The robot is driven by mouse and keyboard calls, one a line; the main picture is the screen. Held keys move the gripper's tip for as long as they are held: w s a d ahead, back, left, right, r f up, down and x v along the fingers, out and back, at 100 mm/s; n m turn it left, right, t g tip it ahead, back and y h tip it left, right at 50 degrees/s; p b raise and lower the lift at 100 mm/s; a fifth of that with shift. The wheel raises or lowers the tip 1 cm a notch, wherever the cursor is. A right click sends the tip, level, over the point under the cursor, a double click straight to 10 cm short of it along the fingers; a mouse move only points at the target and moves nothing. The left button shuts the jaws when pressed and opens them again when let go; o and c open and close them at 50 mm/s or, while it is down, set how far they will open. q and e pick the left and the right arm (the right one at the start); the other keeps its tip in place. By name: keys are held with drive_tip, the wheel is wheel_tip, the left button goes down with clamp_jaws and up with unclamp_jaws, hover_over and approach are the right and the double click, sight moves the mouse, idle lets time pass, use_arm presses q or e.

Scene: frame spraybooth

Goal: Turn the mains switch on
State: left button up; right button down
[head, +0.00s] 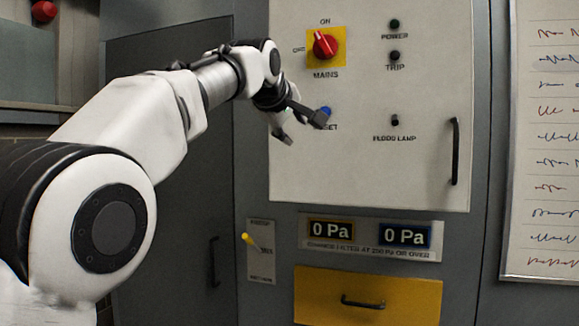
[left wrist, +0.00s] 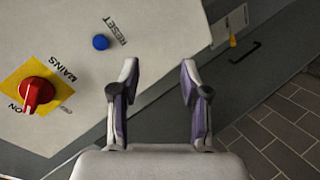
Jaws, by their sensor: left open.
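The mains switch (head: 323,44) is a red rotary knob on a yellow plate, high on the pale panel, with ON above it and OFF to its left. My left gripper (head: 303,127) is open and empty, below the switch and in front of the panel. In the left wrist view its fingers (left wrist: 159,68) are spread, apart from the switch. My right gripper is not in view.
A blue reset button (head: 326,111) is close to the left gripper's fingertip. Power and trip lamps (head: 394,24) and a flood lamp switch (head: 395,120) are to the right. Below are a yellow-tipped lever (head: 248,239), two 0 Pa displays (head: 404,236) and a yellow drawer (head: 410,295).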

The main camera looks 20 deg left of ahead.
use_arm(q)
drive_tip(key=w+f+g, duration=0.1)
drive_tip(key=w+f, duration=0.2)
drive_tip(key=f, duration=0.5)
drive_tip(key=shift+a+f, duration=0.3)
drive_tip(key=shift+a, duration=0.1)
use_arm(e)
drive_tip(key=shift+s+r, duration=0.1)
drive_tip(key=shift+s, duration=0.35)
